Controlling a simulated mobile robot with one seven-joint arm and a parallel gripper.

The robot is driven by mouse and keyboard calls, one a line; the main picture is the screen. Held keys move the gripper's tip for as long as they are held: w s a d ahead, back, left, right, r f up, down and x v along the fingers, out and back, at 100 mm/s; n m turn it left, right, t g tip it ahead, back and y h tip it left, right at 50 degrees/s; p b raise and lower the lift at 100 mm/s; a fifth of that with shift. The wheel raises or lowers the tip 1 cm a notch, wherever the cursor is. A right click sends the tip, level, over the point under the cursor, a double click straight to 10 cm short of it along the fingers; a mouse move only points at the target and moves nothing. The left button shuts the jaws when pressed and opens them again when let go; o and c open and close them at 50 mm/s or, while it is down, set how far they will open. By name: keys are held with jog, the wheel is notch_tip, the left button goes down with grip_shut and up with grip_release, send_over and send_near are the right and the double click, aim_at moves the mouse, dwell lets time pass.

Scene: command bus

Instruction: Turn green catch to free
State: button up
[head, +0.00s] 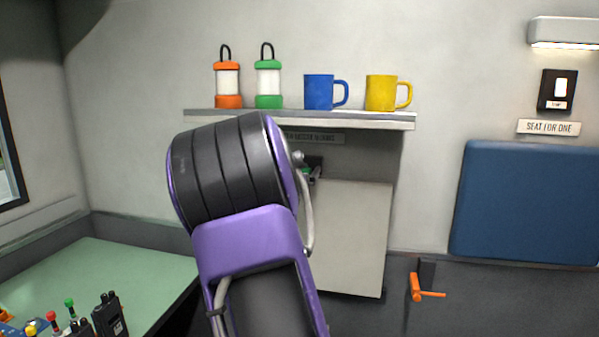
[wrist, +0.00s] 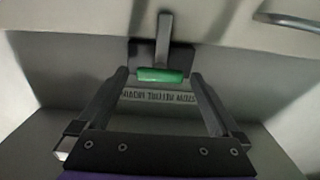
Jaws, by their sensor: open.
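The green catch (wrist: 163,76) is a small green grip on a grey metal lever (wrist: 164,40) with a dark mounting plate (wrist: 183,56). In the wrist view it lies crosswise between the tips of my gripper (wrist: 158,74). The two fingers are open on either side of it, with a gap visible at each. In the head view only a bit of green (head: 306,172) shows beside my purple and black arm, which hides most of the catch and my gripper. The catch is under the shelf, at the top of a pale panel (head: 348,235).
A label plate (wrist: 160,96) sits by the catch, upside down in the wrist view. The shelf (head: 300,117) above holds an orange lantern, a green lantern, a blue mug and a yellow mug. An orange handle (head: 425,293) is lower right. A green-topped table (head: 110,280) with radios stands left.

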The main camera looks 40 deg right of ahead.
jog(key=c, duration=1.4)
